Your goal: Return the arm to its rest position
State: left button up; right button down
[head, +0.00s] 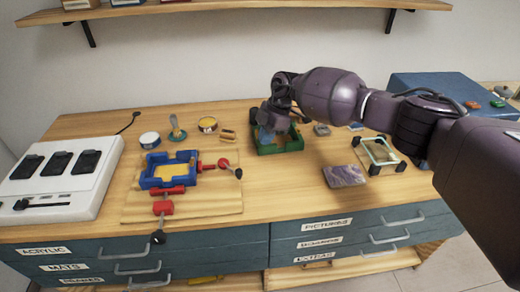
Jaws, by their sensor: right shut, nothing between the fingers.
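My right arm reaches in from the right side of the head view. Its gripper (268,125) points down at a green tray (292,146) on the wooden workbench. The fingertips are small and partly hidden by the wrist. The gripper is shut with nothing visible held in it. I cannot tell whether it touches the tray or hovers above it. My left gripper is not in view.
A blue frame with red clamps (165,172) sits on a board left of the gripper. A white device (62,172) stands far left. A glass-topped frame (380,152), a purple-grey block (344,176) and a blue case (440,88) lie right. A shelf (230,5) hangs above.

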jog(key=shift+w+d+r, duration=0.1)
jog(key=shift+d+r, duration=0.15)
jog(key=shift+r, duration=0.45)
